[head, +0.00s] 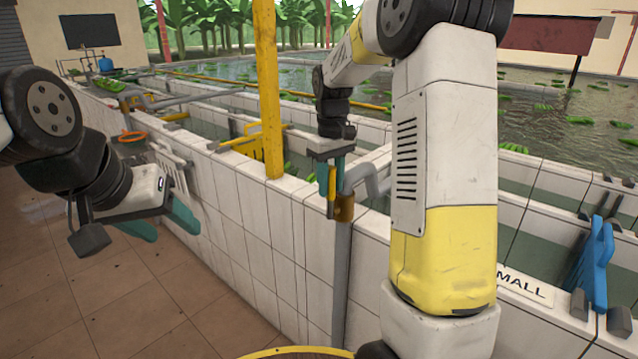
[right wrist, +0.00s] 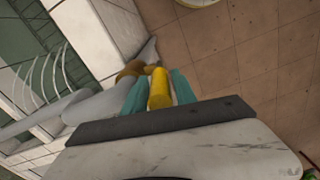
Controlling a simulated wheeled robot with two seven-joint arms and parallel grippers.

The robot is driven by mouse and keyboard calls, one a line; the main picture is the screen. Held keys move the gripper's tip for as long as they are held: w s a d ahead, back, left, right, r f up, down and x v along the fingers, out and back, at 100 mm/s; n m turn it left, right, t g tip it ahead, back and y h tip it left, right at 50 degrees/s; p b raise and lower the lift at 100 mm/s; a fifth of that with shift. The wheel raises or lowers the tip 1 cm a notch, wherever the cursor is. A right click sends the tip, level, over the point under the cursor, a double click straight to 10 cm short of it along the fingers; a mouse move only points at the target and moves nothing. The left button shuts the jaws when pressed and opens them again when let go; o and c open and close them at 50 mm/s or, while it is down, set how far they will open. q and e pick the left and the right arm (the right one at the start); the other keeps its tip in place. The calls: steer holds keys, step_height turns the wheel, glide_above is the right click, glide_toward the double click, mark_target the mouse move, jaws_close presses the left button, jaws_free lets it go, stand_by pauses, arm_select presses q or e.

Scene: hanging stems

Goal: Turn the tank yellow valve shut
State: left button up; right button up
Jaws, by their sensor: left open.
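The yellow valve handle (right wrist: 159,88) shows in the right wrist view as a thick yellow bar. It sits between the two teal fingers of my right gripper (right wrist: 159,93), which appear to press on both its sides. In the head view my right gripper (head: 332,178) points down at the valve's brass body (head: 345,207), on a grey pipe along the tank wall. There the yellow handle (head: 332,186) is a narrow strip, mostly hidden by the fingers; it seems to point upward. My left gripper (head: 162,225) is open and empty over the floor, left of the wall.
White-tiled tank walls (head: 262,235) run away from me, with water behind. A yellow post (head: 267,90) stands left of my right gripper. An orange ring handle (head: 132,136) sits further back. A blue rack (head: 597,265) is at the right. The tiled floor (head: 120,305) is clear.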

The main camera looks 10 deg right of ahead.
steer(key=shift+f, duration=0.35)
jaws_close()
steer(key=shift+r, duration=0.1)
stand_by(1.1)
